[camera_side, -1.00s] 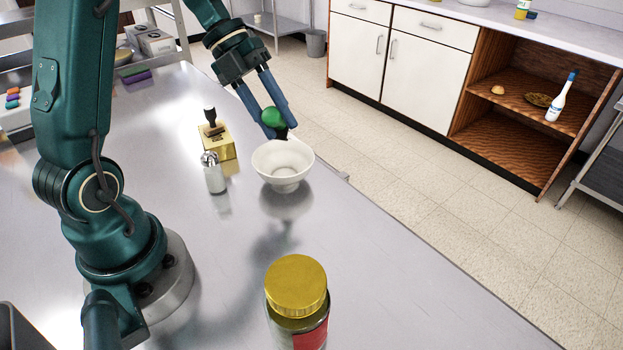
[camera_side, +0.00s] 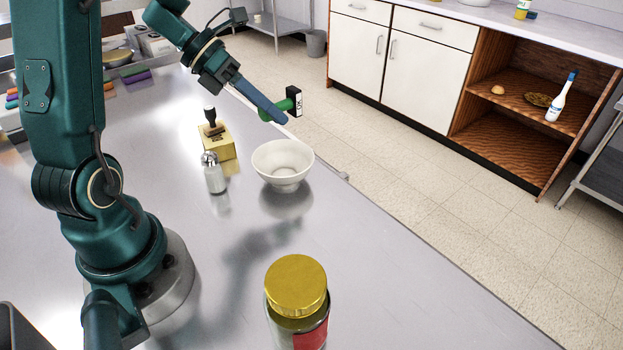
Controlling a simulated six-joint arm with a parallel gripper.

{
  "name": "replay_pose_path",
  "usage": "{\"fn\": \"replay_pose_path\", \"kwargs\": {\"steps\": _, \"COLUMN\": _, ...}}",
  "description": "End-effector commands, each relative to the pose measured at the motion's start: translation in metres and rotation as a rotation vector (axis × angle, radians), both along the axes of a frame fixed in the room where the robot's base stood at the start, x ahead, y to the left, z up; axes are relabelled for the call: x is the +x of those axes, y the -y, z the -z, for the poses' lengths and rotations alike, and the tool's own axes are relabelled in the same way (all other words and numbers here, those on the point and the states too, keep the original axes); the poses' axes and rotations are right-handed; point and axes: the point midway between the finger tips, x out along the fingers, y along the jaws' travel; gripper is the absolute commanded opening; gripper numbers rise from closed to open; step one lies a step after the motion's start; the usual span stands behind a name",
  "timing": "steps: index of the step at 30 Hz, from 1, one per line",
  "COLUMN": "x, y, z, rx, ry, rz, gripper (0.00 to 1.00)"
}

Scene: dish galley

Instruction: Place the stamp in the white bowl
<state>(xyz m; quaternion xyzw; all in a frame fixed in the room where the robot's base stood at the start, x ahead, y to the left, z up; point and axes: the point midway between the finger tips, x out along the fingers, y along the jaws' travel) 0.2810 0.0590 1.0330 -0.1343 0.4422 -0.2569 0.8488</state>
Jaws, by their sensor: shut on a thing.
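The stamp (camera_side: 294,101) has a green handle and a black head with a white face. It is tilted, with its head up and to the right. My gripper (camera_side: 275,115) is shut on its green handle and holds it in the air. The white bowl (camera_side: 283,163) stands upright on the metal table, below the stamp in the picture, and looks empty. The stamp is apart from the bowl. The near finger hides part of the handle.
A yellow block (camera_side: 217,146) with a black-handled stamper (camera_side: 211,125) on it stands left of the bowl. A glass shaker (camera_side: 214,175) is in front of it. A jar with a gold lid (camera_side: 296,285) stands nearer the camera. The table's edge runs close to the bowl's right.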

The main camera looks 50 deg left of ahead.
Motion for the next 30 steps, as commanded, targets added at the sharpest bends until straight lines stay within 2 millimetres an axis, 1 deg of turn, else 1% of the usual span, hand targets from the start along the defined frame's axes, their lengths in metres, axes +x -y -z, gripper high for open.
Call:
{"fn": "replay_pose_path", "kwargs": {"steps": 21, "x": -0.001, "y": 0.000, "z": 0.081, "rx": -0.004, "ry": -0.006, "rz": -0.002, "gripper": 0.00}}
{"fn": "replay_pose_path", "kwargs": {"steps": 27, "x": 0.000, "y": 0.000, "z": 0.096, "rx": -0.003, "ry": -0.005, "rz": -0.003, "gripper": 0.00}}
{"fn": "replay_pose_path", "kwargs": {"steps": 30, "x": -0.001, "y": 0.000, "z": 0.100, "rx": -0.002, "ry": -0.003, "rz": -0.001, "gripper": 0.00}}
